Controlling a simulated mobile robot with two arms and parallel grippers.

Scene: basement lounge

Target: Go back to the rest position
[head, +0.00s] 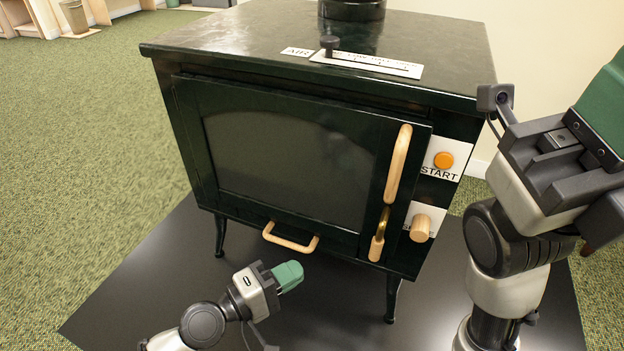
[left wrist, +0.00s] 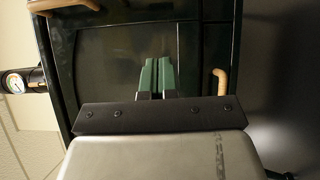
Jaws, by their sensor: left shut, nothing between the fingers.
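My left gripper (head: 288,275) is in front of the dark green stove (head: 290,150), low and just below the wooden drawer handle (head: 291,243) in the head view. Its green fingers are together and empty; they also show in the left wrist view (left wrist: 157,77), pointing toward the stove front. My right arm rises at the right edge of the head view. Its green finger part (head: 603,108) is cut off by the frame, so its opening is hidden.
The stove stands on a black floor plate (head: 150,300). Its glass door is shut, with a long wooden handle (head: 397,165). An orange START button (head: 443,160) and wooden knob (head: 420,228) are at right. Green carpet (head: 90,130) lies open at left.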

